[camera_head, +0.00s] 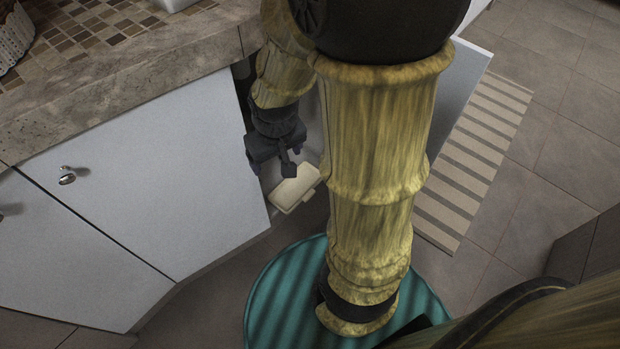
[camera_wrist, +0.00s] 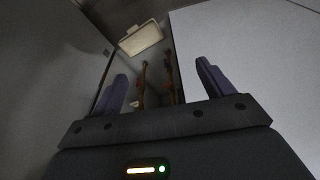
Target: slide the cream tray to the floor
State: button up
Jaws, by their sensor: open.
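The cream tray (camera_head: 296,189) is a small, pale rectangular tray with a raised rim. It sits low at the opening of a cabinet, beside the white door; whether it overhangs the cabinet's edge I cannot tell. In the wrist view the tray (camera_wrist: 141,39) shows whole, beyond the fingers and up and to the left of the gap. My gripper (camera_head: 276,160) is just above and left of the tray in the head view, apart from it as far as I can see. In the wrist view my gripper (camera_wrist: 162,72) is open, with nothing between its dark fingers.
A white cabinet door (camera_head: 160,165) stands left of the opening; another pale door panel (camera_head: 468,88) stands open at right. Thin brown items (camera_wrist: 145,85) lie inside the cabinet. A stone counter (camera_head: 110,75) is above. Tiled floor (camera_head: 500,215) and a striped mat (camera_head: 470,165) lie right.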

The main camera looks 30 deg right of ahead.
jog(key=w+d+f+n+g+b, duration=0.1)
jog(key=w+d+f, duration=0.35)
jog(key=f, duration=0.35)
jog(key=w+d+f+n+g+b, duration=0.1)
jog(key=w+d+f, duration=0.35)
jog(key=f, duration=0.35)
jog(key=n, duration=0.2)
send_over(310, 195)
notch_tip(310, 195, down, 13)
notch_tip(310, 195, down, 18)
jog(key=b, duration=0.9)
jog(key=shift+r+b, duration=0.25)
jog(key=shift+b, duration=0.05)
